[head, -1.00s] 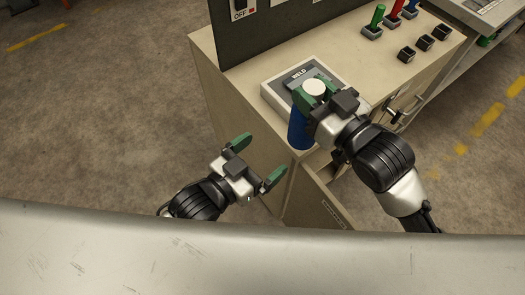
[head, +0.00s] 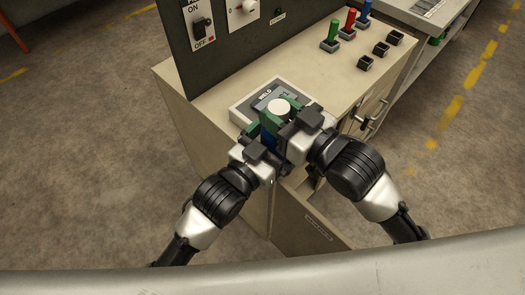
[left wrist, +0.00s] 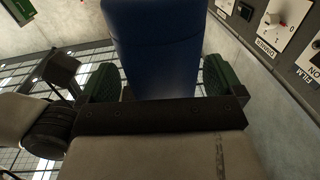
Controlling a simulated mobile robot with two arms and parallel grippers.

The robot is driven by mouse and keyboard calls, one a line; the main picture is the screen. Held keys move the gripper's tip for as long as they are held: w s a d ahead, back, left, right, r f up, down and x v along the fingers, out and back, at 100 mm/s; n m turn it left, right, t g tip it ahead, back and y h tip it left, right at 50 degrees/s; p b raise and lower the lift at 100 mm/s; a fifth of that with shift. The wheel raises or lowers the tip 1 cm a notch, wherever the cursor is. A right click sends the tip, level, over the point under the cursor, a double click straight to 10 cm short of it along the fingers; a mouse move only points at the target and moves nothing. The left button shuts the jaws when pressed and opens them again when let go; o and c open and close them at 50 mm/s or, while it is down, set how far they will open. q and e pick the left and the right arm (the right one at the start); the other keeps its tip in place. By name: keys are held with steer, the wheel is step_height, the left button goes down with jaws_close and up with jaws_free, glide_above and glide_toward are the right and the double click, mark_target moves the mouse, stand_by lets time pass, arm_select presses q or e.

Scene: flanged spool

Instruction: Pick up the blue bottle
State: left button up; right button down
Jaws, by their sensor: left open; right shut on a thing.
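The blue bottle (head: 268,140) with a white cap (head: 279,107) is upright at the near corner of the cabinet top, mostly hidden by my grippers in the head view. My right gripper (head: 280,115) is shut on its upper part, just below the cap. My left gripper (head: 254,140) is close below and left of the right one. In the left wrist view the blue bottle (left wrist: 155,45) stands between the two green fingers of my left gripper (left wrist: 160,85), which is open with a finger on each side.
A grey WELD box (head: 247,108) lies on the cabinet top (head: 310,75) behind the bottle. Green, red and blue handles (head: 349,20) and several small black sockets (head: 381,48) stand farther back. A dark switch panel (head: 225,50) rises at the left. An open cabinet door (head: 305,225) is below.

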arm_select(q)
steer(key=shift+w+d, duration=0.3)
steer(key=shift+c, duration=0.3)
steer(key=c, duration=1)
steer(key=shift+r, duration=0.1)
steer(key=shift+c, duration=0.7)
arm_select(e)
steer(key=c, duration=0.6)
jaws_free()
steer(key=shift+c, duration=0.2)
